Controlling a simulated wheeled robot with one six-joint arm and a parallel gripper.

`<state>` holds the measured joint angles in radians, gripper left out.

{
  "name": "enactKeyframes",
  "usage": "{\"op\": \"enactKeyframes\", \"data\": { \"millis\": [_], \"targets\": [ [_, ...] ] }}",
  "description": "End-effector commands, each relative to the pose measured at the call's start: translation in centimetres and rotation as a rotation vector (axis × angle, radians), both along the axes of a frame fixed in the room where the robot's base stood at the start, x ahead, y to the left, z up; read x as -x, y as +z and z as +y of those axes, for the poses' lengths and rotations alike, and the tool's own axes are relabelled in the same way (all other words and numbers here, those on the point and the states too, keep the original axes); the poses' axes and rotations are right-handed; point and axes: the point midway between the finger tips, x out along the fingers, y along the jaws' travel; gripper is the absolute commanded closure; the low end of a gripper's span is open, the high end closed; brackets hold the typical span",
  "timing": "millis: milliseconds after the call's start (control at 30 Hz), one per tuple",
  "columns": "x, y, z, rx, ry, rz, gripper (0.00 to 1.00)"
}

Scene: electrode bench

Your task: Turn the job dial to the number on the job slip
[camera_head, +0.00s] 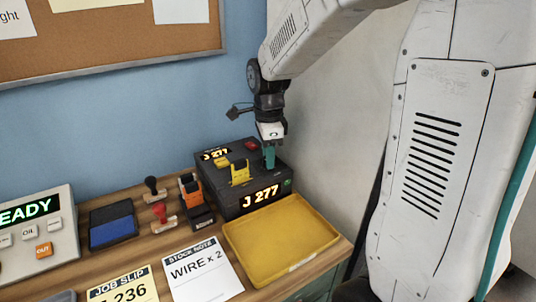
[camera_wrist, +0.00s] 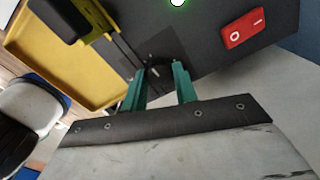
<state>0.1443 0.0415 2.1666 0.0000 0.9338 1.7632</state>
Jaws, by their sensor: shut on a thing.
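The dark control box (camera_head: 228,188) stands at the back right of the bench, with "J 277" on its front display (camera_head: 262,196) and on a smaller display (camera_head: 215,154) on top. The job slip (camera_head: 122,289) lies at the bottom edge of the head view and reads "236" after a cut-off part. My gripper (camera_head: 269,160) points down onto the right part of the box top. In the wrist view, its teal fingers (camera_wrist: 160,72) are shut on a small dark dial (camera_wrist: 157,74), mostly hidden between them. The fingers hide the dial in the head view.
A yellow tray (camera_head: 284,240) lies in front of the box. A red switch (camera_wrist: 244,27) and a yellow part (camera_head: 240,172) are on the box top near my gripper. Stamps (camera_head: 163,214), a stock note (camera_head: 203,271) and a READY panel (camera_head: 40,235) are to the left. A wall is close on the right.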

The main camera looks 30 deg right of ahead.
Motion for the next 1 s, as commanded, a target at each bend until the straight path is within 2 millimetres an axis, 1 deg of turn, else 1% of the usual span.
{"op": "enactKeyframes", "data": {
  "millis": [267, 1000],
  "targets": [
    [-0.03, 0.05, 0.00, 0.000, 0.187, -0.001, 0.94],
    [-0.05, 0.07, 0.00, 0.000, 0.888, -0.002, 0.94]
  ]
}}
